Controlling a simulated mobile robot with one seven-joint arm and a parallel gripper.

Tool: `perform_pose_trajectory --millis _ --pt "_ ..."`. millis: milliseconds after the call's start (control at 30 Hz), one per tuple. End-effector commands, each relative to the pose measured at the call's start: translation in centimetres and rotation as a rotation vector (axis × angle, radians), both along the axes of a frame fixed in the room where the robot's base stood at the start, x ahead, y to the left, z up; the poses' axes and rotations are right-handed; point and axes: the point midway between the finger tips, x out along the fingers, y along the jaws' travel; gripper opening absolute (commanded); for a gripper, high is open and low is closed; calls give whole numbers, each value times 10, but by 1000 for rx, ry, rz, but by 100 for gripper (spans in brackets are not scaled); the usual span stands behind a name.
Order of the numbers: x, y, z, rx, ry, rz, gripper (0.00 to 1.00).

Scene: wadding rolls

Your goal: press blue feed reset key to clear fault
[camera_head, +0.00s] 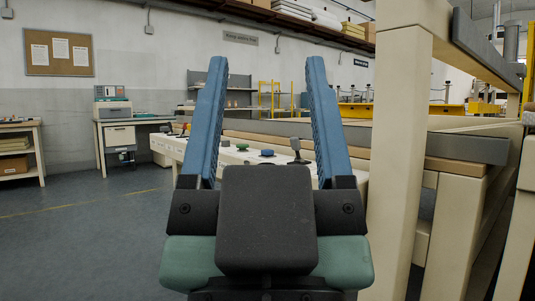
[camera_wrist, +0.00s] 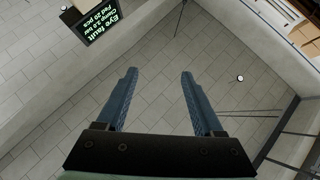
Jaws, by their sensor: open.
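The blue key (camera_head: 267,153) shows in the head view as a low blue button on the light control panel (camera_head: 236,157) of the machine. It lies between my two fingers in the picture, farther off than they are. My gripper (camera_head: 263,75) is open and empty, its two blue fingers pointing up and well apart. In the wrist view my gripper (camera_wrist: 158,75) is open against a tiled grey surface. A dark screen (camera_wrist: 91,20) with green text reading "Eye fault" is at the top left of that view. The blue key does not show in the wrist view.
On the panel a green button (camera_head: 242,146) is left of the blue key and a dark lever (camera_head: 295,149) is right of it. A large cream post (camera_head: 398,150) of the machine stands close on the right. The floor (camera_head: 85,240) on the left is clear.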

Motion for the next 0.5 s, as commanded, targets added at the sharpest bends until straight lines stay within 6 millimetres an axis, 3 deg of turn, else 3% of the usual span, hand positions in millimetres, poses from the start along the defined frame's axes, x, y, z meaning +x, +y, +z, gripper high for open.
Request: perform_pose_trajectory --millis 167,500 --pt "0 0 0 0 0 0 69" --pt "0 0 0 0 0 0 10"
